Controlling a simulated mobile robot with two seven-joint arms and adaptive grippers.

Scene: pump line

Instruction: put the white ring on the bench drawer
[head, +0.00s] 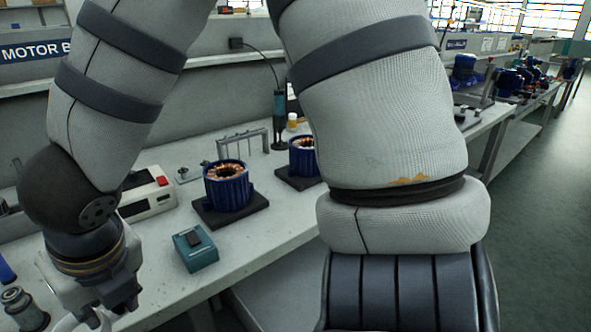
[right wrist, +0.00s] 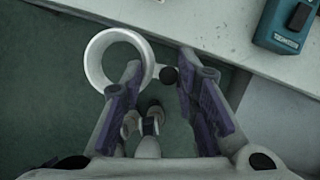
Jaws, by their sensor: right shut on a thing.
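The white ring (right wrist: 92,62) shows in the right wrist view as an open, thick-walled band with a short white stub and a dark ball (right wrist: 169,75) at its right side. My right gripper (right wrist: 160,68) is shut on the white ring, with one finger at the ring's right wall. The ring hangs over the dark green floor, in front of the bench edge. In the head view my right gripper (head: 106,311) is at the lower left, pointing down, and the ring is mostly out of frame. I cannot make out a bench drawer. My left gripper is not in view.
The pale bench (head: 270,233) bears a teal box (head: 195,250), blue motor stators (head: 228,187) on dark plates and a white box with a red button (head: 150,197). A metal fitting (head: 25,309) is at the lower left. My arm hides much of the head view.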

